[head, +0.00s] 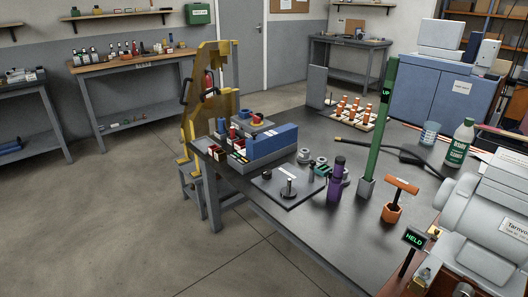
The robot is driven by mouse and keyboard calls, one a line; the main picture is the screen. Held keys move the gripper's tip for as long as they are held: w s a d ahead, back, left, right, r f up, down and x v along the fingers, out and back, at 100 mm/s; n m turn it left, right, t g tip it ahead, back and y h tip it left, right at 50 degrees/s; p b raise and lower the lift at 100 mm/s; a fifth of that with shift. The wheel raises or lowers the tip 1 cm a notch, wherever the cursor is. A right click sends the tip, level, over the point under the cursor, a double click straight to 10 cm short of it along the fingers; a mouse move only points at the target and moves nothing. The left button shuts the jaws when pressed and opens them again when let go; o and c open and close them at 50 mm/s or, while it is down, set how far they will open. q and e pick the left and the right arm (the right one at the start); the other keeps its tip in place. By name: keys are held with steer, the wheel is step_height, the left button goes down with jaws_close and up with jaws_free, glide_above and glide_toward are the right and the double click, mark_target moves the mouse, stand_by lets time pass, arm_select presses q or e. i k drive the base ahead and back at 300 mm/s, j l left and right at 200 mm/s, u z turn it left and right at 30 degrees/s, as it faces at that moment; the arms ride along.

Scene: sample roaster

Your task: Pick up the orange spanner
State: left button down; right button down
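An orange T-handled tool (401,187), which looks like the orange spanner, stands upright on the dark bench at the right. Its crossbar is at the top, and its lower end meets an orange hexagonal socket or holder (392,212). I cannot tell whether the two are one piece. Neither of my grippers shows in the head view.
A green post (379,125) and a purple bottle (336,178) stand left of the tool. A grey machine (485,225) and a "HELD" sign (414,238) are close on its right and front. The bench (345,235) is bare to its front left.

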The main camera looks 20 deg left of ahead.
mark_target(401, 184)
steer(key=i+j+z, duration=0.2)
steer(key=i+j, duration=0.6)
steer(key=i, duration=0.05)
